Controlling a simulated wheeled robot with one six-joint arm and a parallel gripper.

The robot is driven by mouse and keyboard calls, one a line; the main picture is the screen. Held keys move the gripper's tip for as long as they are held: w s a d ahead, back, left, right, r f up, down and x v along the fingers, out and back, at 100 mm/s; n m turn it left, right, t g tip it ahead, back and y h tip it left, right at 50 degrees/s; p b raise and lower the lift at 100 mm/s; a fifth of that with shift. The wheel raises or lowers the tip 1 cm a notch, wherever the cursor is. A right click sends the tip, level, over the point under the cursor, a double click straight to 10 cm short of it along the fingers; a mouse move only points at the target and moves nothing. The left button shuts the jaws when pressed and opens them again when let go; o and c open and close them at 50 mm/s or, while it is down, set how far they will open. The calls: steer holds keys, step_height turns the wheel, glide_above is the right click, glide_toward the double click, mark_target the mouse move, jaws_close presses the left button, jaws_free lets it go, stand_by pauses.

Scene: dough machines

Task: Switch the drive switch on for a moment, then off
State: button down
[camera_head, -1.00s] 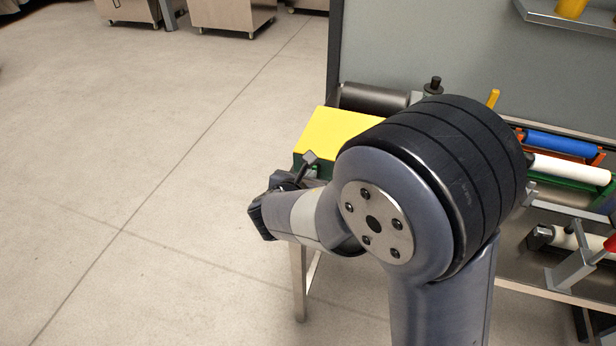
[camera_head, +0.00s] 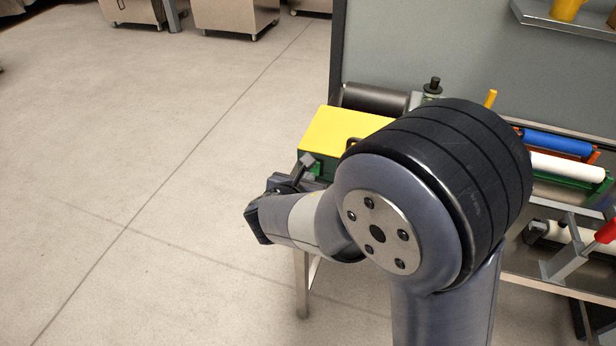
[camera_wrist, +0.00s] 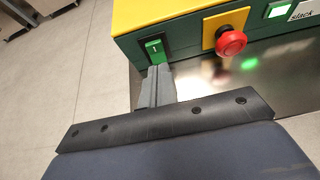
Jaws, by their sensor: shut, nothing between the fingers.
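The drive unit is a green box with a yellow top (camera_head: 338,129) on the bench in the head view. In the wrist view its green front (camera_wrist: 190,38) shows a bright green rocker switch (camera_wrist: 155,50) marked with a white line. I take this for the drive switch; no label on it is readable. My gripper (camera_wrist: 155,75) is shut and empty, its fingertips just in front of the switch's lower part. I cannot tell whether they touch it. In the head view my gripper (camera_head: 307,161) is at the box's front left, beside a small green patch.
A red mushroom button (camera_wrist: 230,42) on a yellow plate sits right of the switch. Further right is a lit green button (camera_wrist: 278,10) by a label reading "slack". Rollers (camera_head: 560,143) lie to the right on the bench. Open floor (camera_head: 150,200) is at the left.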

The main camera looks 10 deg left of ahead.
steer(key=s+r+p, duration=0.1)
steer(key=s+r, duration=0.6)
steer(key=shift+s+a, duration=0.15)
steer(key=shift+a, duration=0.2)
